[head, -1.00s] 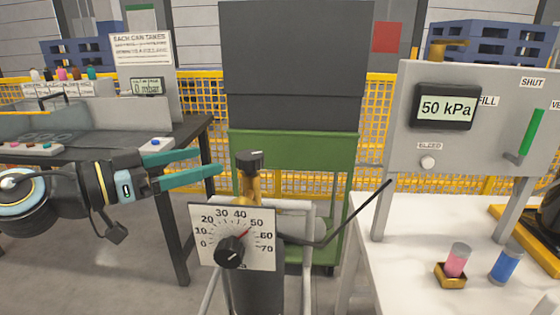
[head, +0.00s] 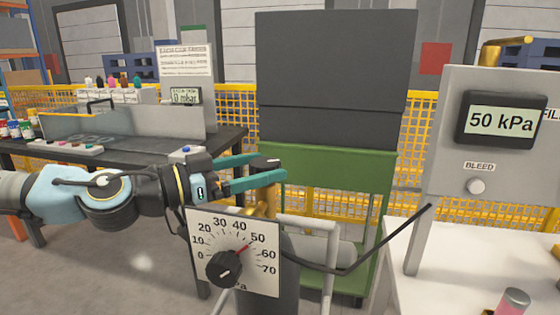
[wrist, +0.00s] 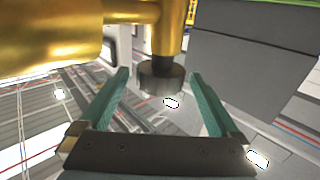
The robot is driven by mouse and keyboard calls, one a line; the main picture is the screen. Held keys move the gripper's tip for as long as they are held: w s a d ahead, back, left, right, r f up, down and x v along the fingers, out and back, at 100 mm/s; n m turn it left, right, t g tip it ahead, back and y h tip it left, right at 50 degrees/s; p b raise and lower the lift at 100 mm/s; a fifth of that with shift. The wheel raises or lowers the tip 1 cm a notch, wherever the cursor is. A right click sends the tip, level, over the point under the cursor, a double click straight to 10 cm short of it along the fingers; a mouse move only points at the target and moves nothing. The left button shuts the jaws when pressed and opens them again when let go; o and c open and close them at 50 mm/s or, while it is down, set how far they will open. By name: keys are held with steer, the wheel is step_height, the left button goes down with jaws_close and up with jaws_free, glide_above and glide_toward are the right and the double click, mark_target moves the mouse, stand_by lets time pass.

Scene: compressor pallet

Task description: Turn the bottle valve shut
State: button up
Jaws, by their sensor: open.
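The bottle valve has a dark round knob (head: 264,164) on a brass body (head: 264,199) above the dark bottle. My gripper (head: 281,167) is open, its two teal fingers pointing right at the height of the knob. In the wrist view, the knob (wrist: 162,80) shows between the two spread fingertips (wrist: 160,73), with a gap visible on each side. The brass body (wrist: 165,25) is above it in that picture. In the head view, the fingers partly hide the knob.
A white dial plate (head: 235,252) with a black knob stands just below my gripper. A black hose (head: 350,270) runs right from the bottle. A grey panel (head: 450,165) reads 50 kPa at right. A dark workbench (head: 80,155) stands at left, a green cabinet (head: 330,180) behind.

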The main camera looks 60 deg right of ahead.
mark_target(279, 163)
steer(key=shift+p+x, duration=0.4)
steer(key=shift+x, duration=1.8)
steer(key=c, duration=1.4)
steer(key=shift+o, duration=0.2)
